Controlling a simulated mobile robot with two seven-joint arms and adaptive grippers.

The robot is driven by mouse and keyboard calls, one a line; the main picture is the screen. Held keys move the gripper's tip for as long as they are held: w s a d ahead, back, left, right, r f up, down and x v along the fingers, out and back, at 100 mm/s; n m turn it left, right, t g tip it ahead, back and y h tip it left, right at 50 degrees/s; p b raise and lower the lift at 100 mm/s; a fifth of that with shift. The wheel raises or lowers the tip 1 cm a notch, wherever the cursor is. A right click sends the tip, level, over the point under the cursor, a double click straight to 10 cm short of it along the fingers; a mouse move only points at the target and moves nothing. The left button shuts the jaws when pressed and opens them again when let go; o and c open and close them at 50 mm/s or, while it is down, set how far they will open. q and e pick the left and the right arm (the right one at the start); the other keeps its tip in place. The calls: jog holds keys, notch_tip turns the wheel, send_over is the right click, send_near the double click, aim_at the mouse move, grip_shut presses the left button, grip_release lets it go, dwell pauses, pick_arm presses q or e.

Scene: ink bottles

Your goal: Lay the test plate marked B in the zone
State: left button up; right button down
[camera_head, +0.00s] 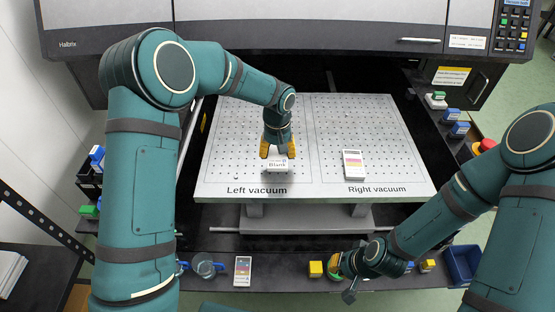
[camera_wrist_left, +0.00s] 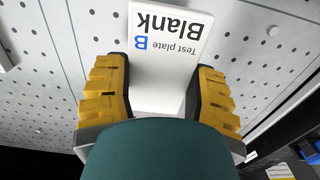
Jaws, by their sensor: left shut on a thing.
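My left gripper (camera_head: 278,150) has yellow fingers pointing down over the left half of the perforated white bed (camera_head: 235,120), near the "Left vacuum" label. It is shut on a white plate (camera_head: 277,168) reading "Blank". In the left wrist view this plate (camera_wrist_left: 160,75) reads "Test plate B Blank" and sits between the yellow fingers (camera_wrist_left: 154,98). I cannot tell whether the plate touches the bed. The bed has a left half and a right half, labelled "Left vacuum" and "Right vacuum". My right gripper (camera_head: 343,276) hangs low at the front; its fingers are partly hidden.
A plate with coloured stripes (camera_head: 353,165) lies on the right half. The printer body (camera_head: 300,32) spans the back.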

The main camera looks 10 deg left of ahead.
aim_at(277, 153)
pick_arm(q)
jog(key=shift+f, duration=1.75)
jog(key=shift+f+b, duration=0.2)
jog(key=shift+b, duration=0.2)
jog(key=o, duration=1.2)
jog(key=shift+c, duration=0.2)
jog(key=shift+r, duration=0.15)
jog(key=shift+r+p, duration=0.2)
jog(key=shift+p, duration=0.1)
notch_tip(277, 153, up, 12)
jog(key=shift+f+p, duration=0.1)
jog(key=shift+p, duration=0.6)
